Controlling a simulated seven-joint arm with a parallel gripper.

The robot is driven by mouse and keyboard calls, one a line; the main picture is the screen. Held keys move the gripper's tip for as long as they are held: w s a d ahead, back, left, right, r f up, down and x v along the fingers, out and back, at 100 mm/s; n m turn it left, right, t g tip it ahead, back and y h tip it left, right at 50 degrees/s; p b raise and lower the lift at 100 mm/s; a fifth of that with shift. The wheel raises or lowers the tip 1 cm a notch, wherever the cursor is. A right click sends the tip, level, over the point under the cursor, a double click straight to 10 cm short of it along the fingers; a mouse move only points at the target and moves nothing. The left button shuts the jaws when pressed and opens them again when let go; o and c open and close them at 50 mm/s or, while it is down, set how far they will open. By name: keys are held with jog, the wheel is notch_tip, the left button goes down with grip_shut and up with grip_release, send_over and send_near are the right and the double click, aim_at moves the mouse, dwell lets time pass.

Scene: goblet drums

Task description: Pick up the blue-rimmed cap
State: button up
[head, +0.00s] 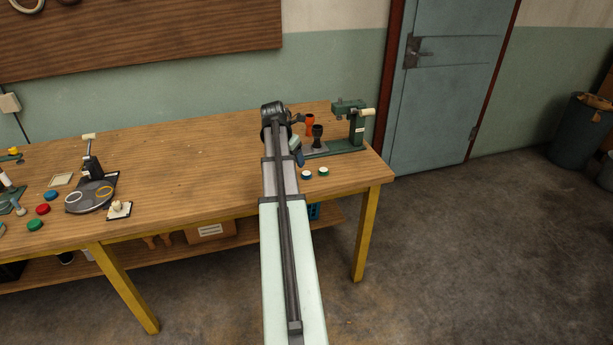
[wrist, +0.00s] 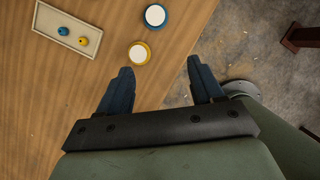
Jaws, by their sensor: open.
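The blue-rimmed cap (wrist: 155,16) has a white top and lies flat on the wooden table near the top of the wrist view. In the head view it appears as the left one of two small caps (head: 307,175) near the table's front right. A yellow-rimmed cap (wrist: 139,53) with a white top lies close to it, nearer my fingertips in the wrist view. My gripper (wrist: 159,66) is open and empty, its dark blue fingers apart. In the head view my gripper (head: 299,157) shows partly beside my arm, behind the caps; its fingertips are hard to make out.
A shallow tray (wrist: 42,23) with a blue and a yellow piece lies left of the caps in the wrist view. A green press-like stand (head: 356,133) and dark and orange goblet shapes (head: 318,131) stand behind the caps. The table edge is close; mid-table is clear.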

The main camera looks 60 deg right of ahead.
notch_tip(320, 180, up, 2)
jog(key=d, duration=0.3)
send_over(307, 173)
jog(key=w+a, duration=0.1)
jog(key=a, duration=0.2)
jog(key=shift+m, duration=0.3)
jog(key=f, duration=0.7)
jog(key=shift+w+d, duration=0.15)
jog(key=shift+d, duration=0.1)
jog(key=shift+h, duration=0.3)
jog(key=shift+s+x, duration=0.15)
jog(key=shift+x, duration=1.25)
jog(key=shift+s+x, duration=0.1)
jog(key=shift+x, duration=1.25)
jog(key=shift+a+f, duration=0.1)
jog(key=shift+a, duration=0.05)
jog(key=shift+c, duration=0.5)
jog(key=c, duration=0.8)
